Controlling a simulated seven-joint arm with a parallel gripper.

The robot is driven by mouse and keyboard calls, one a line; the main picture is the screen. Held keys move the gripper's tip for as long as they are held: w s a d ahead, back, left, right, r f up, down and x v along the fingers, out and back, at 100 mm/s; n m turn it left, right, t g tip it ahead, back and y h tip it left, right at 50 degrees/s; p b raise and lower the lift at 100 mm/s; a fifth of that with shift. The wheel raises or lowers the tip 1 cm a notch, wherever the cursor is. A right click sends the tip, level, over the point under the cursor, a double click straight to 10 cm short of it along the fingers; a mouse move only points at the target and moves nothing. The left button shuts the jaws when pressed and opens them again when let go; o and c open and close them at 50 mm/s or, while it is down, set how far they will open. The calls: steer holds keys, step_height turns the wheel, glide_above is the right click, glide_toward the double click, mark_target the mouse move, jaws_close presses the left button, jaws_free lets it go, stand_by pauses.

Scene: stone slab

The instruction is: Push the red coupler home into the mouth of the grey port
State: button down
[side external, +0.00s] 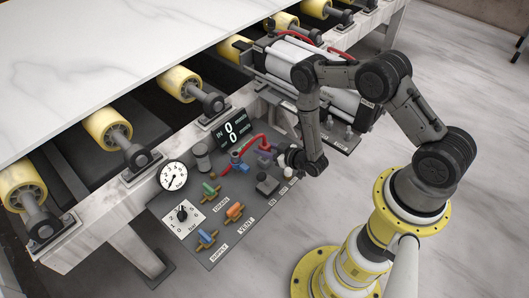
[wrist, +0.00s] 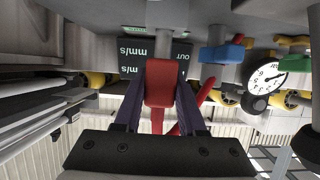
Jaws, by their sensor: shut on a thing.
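The red coupler (wrist: 160,88) is between the purple fingers of my gripper (wrist: 163,98) in the wrist view, which shows the scene upside down. My gripper is shut on it. A grey cylindrical part (wrist: 172,48), which looks like the port, lies just beyond the coupler's far end and roughly in line with it. The coupler hides the mouth, so I cannot tell whether they touch or how deep it sits. In the side view my gripper (side external: 268,152) is low over the panel; the coupler is too small to make out clearly there. A red hose (side external: 250,141) curves beside it.
The dark panel (side external: 185,226) carries a round gauge (side external: 173,176), a dial (side external: 182,214), a digital display (side external: 231,130), a blue valve (side external: 236,157), green (side external: 209,189) and orange (side external: 234,211) handles. Yellow rollers and the conveyor frame stand behind. The floor at front right is open.

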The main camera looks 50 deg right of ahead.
steer(key=s+r, duration=0.1)
steer(key=r, duration=0.1)
steer(key=s+r, duration=0.3)
steer(key=r, duration=0.1)
steer(key=shift+s+a, duration=0.15)
steer(key=shift+s, duration=0.05)
steer(key=shift+s+f+v, duration=0.3)
steer(key=shift+f+v, duration=0.4)
steer(key=shift+v, duration=4.25)
steer(key=w+f+m+h, duration=0.1)
steer(key=w+f, duration=0.1)
steer(key=w, duration=0.7)
steer(key=w+a+r+n+y, duration=0.1)
steer(key=w+a+r, duration=0.6)
steer(key=w, duration=0.4)
steer(key=shift+a+r, duration=0.2)
steer(key=shift+a, duration=0.4)
steer(key=shift+w, duration=0.1)
